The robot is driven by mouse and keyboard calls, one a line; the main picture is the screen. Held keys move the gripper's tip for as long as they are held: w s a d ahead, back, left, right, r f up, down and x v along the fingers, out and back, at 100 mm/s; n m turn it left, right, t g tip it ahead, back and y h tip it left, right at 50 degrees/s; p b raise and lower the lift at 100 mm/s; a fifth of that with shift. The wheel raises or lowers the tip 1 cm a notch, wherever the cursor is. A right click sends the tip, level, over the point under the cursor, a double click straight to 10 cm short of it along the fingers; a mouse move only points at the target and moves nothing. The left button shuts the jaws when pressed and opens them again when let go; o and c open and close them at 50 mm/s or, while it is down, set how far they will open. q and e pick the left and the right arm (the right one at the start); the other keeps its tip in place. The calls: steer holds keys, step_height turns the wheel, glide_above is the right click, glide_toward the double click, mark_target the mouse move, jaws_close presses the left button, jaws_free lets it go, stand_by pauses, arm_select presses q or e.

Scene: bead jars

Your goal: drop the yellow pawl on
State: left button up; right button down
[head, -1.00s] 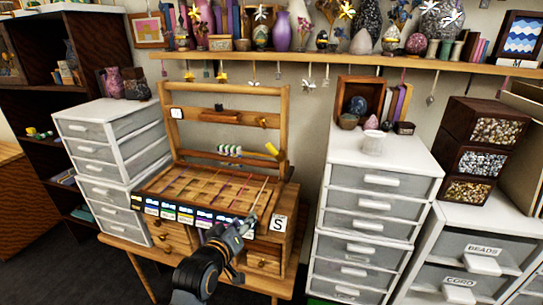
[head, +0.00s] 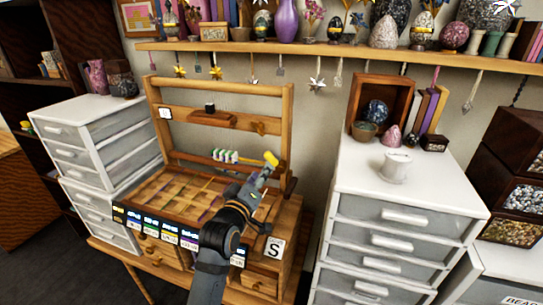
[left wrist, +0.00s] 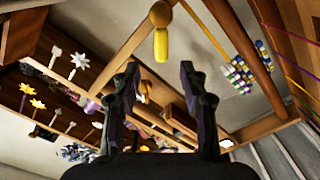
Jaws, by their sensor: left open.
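The yellow pawl (head: 271,158) sits at the right end of the lower crossbar of the wooden loom (head: 287,110). My left gripper (head: 264,171) is just below and in front of it, partly overlapping it in the head view. In the left wrist view the yellow pawl (left wrist: 161,43) hangs beyond the fingertips, roughly in line with the gap between them, below a round wooden knob (left wrist: 160,14). The left gripper (left wrist: 159,70) is open with nothing between its fingers. Whether a finger touches the pawl cannot be told. My right gripper is not in view.
Green, white and blue beads (head: 225,156) sit on the loom bar left of the pawl. Coloured threads run over the loom bed. White drawer units (head: 400,215) stand to the right and left (head: 95,125). A shelf (head: 350,52) with hanging ornaments runs above.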

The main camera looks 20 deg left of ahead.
mark_target(269, 160)
arm_select(q)
steer(key=w+p, duration=0.1)
steer(key=w, duration=0.3)
steer(key=shift+r, duration=0.2)
steer(key=w, duration=0.3)
steer(key=w+p, duration=0.1)
steer(key=w, duration=0.1)
steer(key=shift+w+d+f, duration=0.15)
steer(key=shift+f, duration=0.1)
steer(key=shift+w, duration=0.1)
steer(key=shift+f, duration=0.1)
steer(key=shift+c, duration=0.6)
steer(key=c, duration=0.7)
jaws_close()
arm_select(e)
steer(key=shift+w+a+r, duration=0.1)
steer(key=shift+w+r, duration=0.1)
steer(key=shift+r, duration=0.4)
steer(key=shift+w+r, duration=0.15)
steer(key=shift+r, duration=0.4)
